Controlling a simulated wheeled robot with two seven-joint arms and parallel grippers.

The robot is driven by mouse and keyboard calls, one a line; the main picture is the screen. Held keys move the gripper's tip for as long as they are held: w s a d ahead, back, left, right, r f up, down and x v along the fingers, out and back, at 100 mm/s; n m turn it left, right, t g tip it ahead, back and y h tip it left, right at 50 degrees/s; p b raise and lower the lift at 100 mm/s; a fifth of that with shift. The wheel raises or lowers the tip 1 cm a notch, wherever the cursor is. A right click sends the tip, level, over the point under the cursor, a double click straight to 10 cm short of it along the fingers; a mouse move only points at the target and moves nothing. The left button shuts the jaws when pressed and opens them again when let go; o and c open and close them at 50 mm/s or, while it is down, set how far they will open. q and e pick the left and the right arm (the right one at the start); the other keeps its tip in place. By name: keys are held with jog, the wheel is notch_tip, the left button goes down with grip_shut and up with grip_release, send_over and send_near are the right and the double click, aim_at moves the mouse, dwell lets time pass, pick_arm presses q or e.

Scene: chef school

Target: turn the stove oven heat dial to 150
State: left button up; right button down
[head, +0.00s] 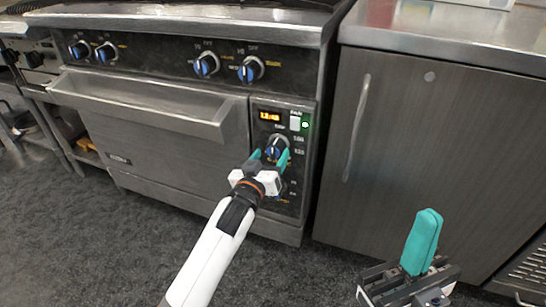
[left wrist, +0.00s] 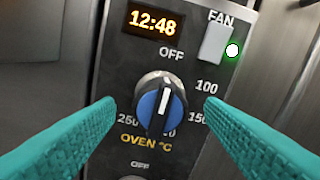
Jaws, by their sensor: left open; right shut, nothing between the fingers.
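The oven heat dial (head: 273,150) is a blue-faced, dark-sided knob on the stove's right control panel. In the left wrist view the dial (left wrist: 160,106) has its white pointer line upward, roughly toward OFF. The mark 150 (left wrist: 198,117) is to its lower right, below 100. My left gripper (head: 269,157) is in front of the panel, open, with one teal finger on each side of the dial. A gap shows between each finger and the knob in the left wrist view. My right gripper (head: 426,232) is shut and empty at lower right, away from the stove.
An orange clock display (left wrist: 154,22) reads 12:48 above the dial, beside a FAN switch (left wrist: 213,44) with a lit green-white light (left wrist: 232,50). An oven handle (head: 150,105) projects left of the panel. A dark cabinet (head: 440,130) stands right. Open floor lies in front.

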aim_at(278, 142)
pick_arm(q)
jog(key=shift+x, duration=1.35)
jog(key=shift+c, duration=0.4)
